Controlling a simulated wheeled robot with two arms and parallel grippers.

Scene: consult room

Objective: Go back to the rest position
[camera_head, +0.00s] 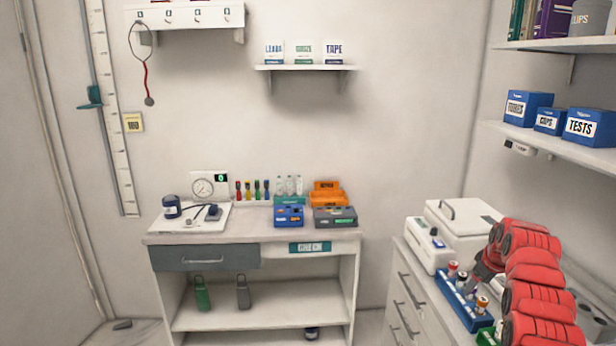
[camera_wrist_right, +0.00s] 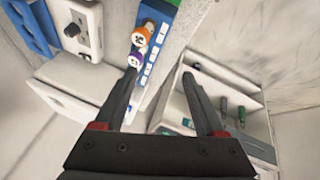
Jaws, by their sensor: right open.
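My right arm, red, comes in at the right of the head view. My right gripper (camera_head: 484,272) is a small dark shape there, partly hidden by the arm links, close to a blue tube rack on the side counter. In the right wrist view my right gripper (camera_wrist_right: 160,78) has its two dark fingers spread apart with nothing between them. The blue rack (camera_wrist_right: 150,72) with capped tubes (camera_wrist_right: 138,38) lies beyond the left finger. My left gripper is in neither view.
The blue rack (camera_head: 464,309) holds several capped tubes on the right counter, beside a white machine (camera_head: 458,230). A wall shelf (camera_head: 560,147) with blue boxes hangs above. A white cabinet (camera_head: 250,228) with trays and bottles stands against the back wall. Floor shows at lower left.

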